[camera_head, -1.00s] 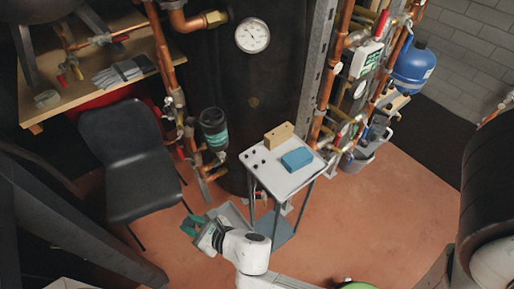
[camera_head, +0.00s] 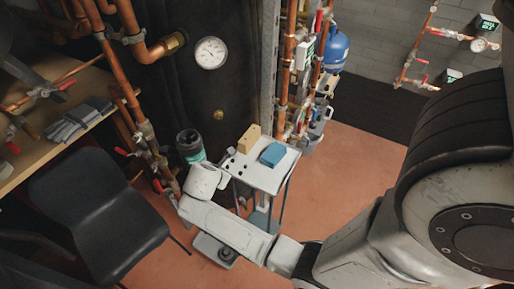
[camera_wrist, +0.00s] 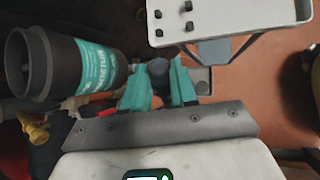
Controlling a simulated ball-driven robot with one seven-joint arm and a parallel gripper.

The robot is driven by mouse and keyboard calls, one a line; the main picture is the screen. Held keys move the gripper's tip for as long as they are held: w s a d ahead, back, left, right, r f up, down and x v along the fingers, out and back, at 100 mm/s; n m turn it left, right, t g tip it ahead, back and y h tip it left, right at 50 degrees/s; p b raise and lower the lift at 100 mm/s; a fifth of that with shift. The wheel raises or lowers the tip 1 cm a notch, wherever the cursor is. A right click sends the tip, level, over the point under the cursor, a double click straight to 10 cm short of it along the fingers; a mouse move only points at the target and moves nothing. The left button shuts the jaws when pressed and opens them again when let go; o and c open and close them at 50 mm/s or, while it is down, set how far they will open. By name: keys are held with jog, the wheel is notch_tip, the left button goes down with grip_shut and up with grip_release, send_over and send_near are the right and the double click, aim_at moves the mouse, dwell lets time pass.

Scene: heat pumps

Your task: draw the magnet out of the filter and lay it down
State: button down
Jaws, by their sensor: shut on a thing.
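The filter (camera_head: 190,144) is a dark cylinder with a teal label, mounted on the copper pipework left of the trolley. In the wrist view the filter (camera_wrist: 85,65) lies across the upper left. My gripper (camera_wrist: 158,76) has teal fingers and is shut on a dark, round-ended piece, which I take to be the magnet (camera_wrist: 157,68). It is beside the filter's right-hand end in that view; I cannot tell whether any of it is inside the filter. In the head view my wrist is just below the filter and hides the fingers.
A black chair (camera_head: 95,205) stands close at left. Pipes rise behind; open floor lies right.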

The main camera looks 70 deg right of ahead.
jog(key=s+d+r+m+g+y+p, duration=0.25)
jog(key=s+d+r+m+g, duration=0.2)
jog(key=s+d+m, duration=0.6)
notch_tip(320, 180, down, 7)
jog(key=a+m+b, duration=0.2)
jog(key=m+b, duration=0.2)
jog(key=b, duration=0.4)
jog(key=shift+s+a+r+m, duration=0.15)
jog(key=shift+r+m, duration=0.05)
jog(key=shift+m, duration=0.15)
jog(key=c, duration=0.8)
grip_release()
jog(key=shift+r, duration=0.1)
